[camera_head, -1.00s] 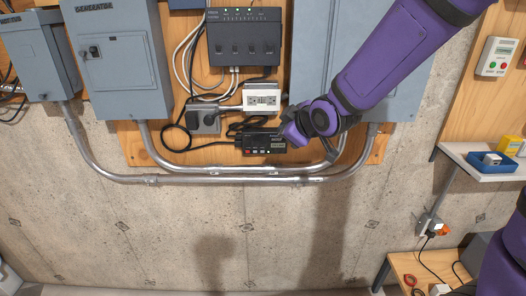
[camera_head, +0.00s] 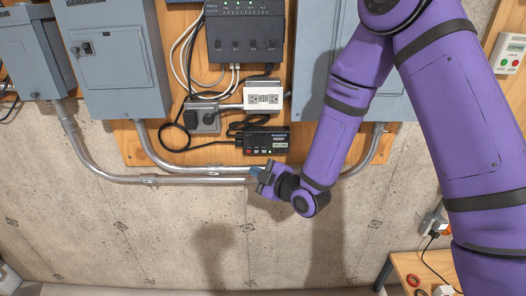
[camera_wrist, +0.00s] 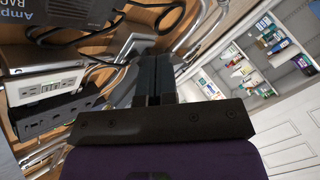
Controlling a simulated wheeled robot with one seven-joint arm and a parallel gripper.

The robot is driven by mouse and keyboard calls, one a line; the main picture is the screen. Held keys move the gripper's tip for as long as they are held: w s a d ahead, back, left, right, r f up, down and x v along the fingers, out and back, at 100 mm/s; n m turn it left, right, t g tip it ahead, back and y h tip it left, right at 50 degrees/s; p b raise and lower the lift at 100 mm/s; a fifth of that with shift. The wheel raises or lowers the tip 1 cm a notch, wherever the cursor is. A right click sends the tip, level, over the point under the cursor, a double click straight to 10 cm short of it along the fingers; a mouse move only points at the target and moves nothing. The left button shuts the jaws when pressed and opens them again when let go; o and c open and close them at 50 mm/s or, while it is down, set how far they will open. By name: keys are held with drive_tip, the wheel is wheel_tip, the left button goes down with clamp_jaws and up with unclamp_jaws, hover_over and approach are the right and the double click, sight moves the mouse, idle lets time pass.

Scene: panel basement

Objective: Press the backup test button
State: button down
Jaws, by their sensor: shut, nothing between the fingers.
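A small black box (camera_head: 264,141) with lettering, a red button at its left end and a green light is on the plywood, below the white outlet. The lettering is too small to tell which button is the backup test button. My gripper (camera_head: 259,179) is shut and empty, just below this box and apart from it, in front of the conduit. In the wrist view, my gripper's fingers (camera_wrist: 154,78) are together. A dark box with partly readable lettering (camera_wrist: 70,15) shows at the upper left there.
A larger black unit (camera_head: 245,35) with green lights hangs above the white outlet (camera_head: 263,96). Grey electrical boxes (camera_head: 115,55) flank the board. Metal conduit (camera_head: 180,179) runs below it. Bare concrete lies beneath. A panel with red and green buttons (camera_head: 509,55) is at right.

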sight(256, 151)
drive_tip(key=shift+s+a+f, duration=0.1)
drive_tip(key=shift+s+f, duration=0.1)
drive_tip(key=shift+f, duration=0.35)
drive_tip(key=shift+w, duration=0.15)
drive_tip(key=w, duration=0.8)
drive_tip(key=shift+w+d, duration=0.2)
drive_tip(key=shift+w, duration=0.05)
drive_tip(key=shift+w, duration=0.1)
idle(1.8)
drive_tip(key=shift+w, duration=0.35)
drive_tip(key=shift+w, duration=0.35)
idle(0.7)
drive_tip(key=shift+s, duration=0.8)
